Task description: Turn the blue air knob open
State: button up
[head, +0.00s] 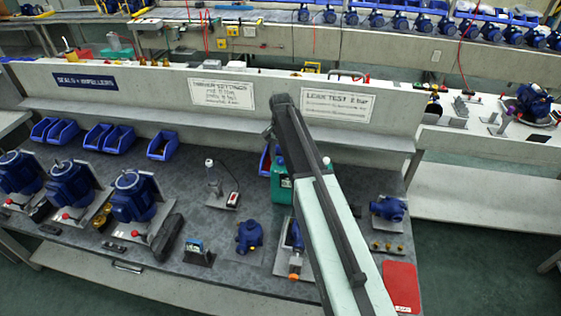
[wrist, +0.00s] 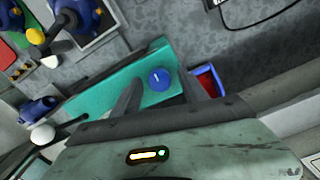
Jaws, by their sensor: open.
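The blue air knob (wrist: 159,79) is a round dial with a short white mark, on the face of a teal box (wrist: 110,98). The teal box also shows in the head view (head: 281,188), partly behind my arm, and I cannot make out the knob there. My gripper (wrist: 163,76) is open and empty in the wrist view, with one dark finger on each side of the knob in the picture. I cannot tell how far the fingertips are from the knob. In the head view my arm hides the gripper.
A blue bin with red inside (wrist: 207,80) is right of the teal box in the wrist view. In the head view a blue pump (head: 249,237), a red pad (head: 402,287) and a low back panel (head: 160,90) are near.

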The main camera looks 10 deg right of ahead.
grip_shut()
jog(key=shift+a, duration=0.1)
jog(key=shift+n, duration=0.3)
jog(key=n, duration=0.8)
jog(key=shift+n, duration=0.3)
jog(key=n, duration=0.4)
jog(key=shift+w, duration=0.1)
jog(key=n, duration=0.4)
jog(key=shift+n, duration=0.5)
